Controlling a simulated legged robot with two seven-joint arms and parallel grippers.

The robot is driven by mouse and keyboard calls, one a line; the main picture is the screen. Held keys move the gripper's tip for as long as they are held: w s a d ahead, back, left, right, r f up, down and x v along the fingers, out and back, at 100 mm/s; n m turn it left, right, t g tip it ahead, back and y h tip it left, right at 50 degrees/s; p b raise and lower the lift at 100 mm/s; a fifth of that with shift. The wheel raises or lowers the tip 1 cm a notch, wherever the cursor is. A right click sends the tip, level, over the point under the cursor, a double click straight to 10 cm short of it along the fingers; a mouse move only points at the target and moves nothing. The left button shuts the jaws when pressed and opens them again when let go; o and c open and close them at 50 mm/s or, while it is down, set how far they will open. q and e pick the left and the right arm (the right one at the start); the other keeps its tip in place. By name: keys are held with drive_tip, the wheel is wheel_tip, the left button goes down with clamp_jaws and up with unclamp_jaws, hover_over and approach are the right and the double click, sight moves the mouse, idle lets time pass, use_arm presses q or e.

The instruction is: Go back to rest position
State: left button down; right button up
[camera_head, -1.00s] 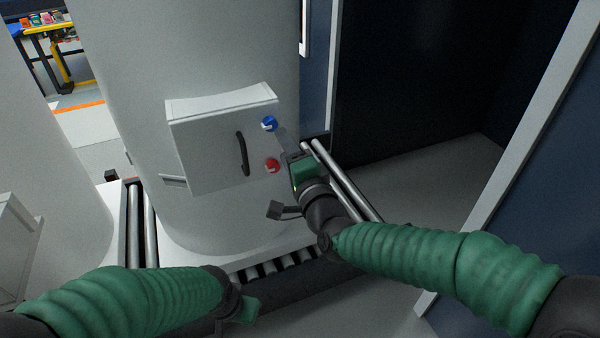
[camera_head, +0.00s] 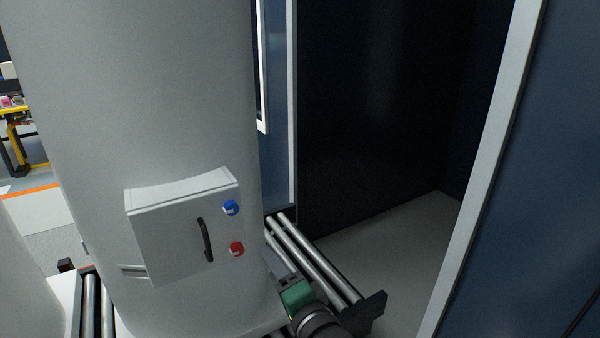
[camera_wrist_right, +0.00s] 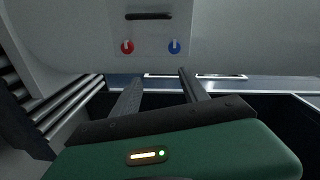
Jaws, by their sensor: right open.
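My right gripper (camera_head: 284,277) shows at the bottom of the head view, right of the tank's base, with its green body and dark wrist. In the right wrist view its two fingers (camera_wrist_right: 160,84) are apart with nothing between them. The big grey tank (camera_head: 150,90) stands upright at the left. On its front is a grey box (camera_head: 165,240) with a dark handle, a blue knob (camera_head: 231,207) and a red knob (camera_head: 236,249). The gripper is below and right of the knobs, apart from them. My left gripper is out of view.
Metal rollers (camera_head: 310,257) run beside the tank's base, close to my right gripper. A dark open bay (camera_head: 380,110) with bare grey floor lies to the right, edged by a pale frame (camera_head: 490,150). A yellow table (camera_head: 18,118) stands far left.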

drive_tip(key=s+d+f+n+g+h+p, duration=0.3)
drive_tip(key=d+f+n+g+h, duration=0.25)
drive_tip(key=d+f, duration=0.9)
drive_tip(key=s+d+f+n+g+h, duration=0.1)
drive_tip(key=s+d+f+g+h, duration=0.1)
drive_tip(key=s+d, duration=0.4)
drive_tip(key=s+d+f+n+g+h+p, duration=0.1)
drive_tip(key=s+d+f+n+g+h, duration=0.1)
drive_tip(key=s+d+f+g, duration=0.2)
drive_tip(key=s+d, duration=0.3)
drive_tip(key=s, duration=0.1)
drive_tip(key=shift+s, duration=0.35)
drive_tip(key=shift+d+n+g, duration=0.1)
drive_tip(key=shift+n+g, duration=0.15)
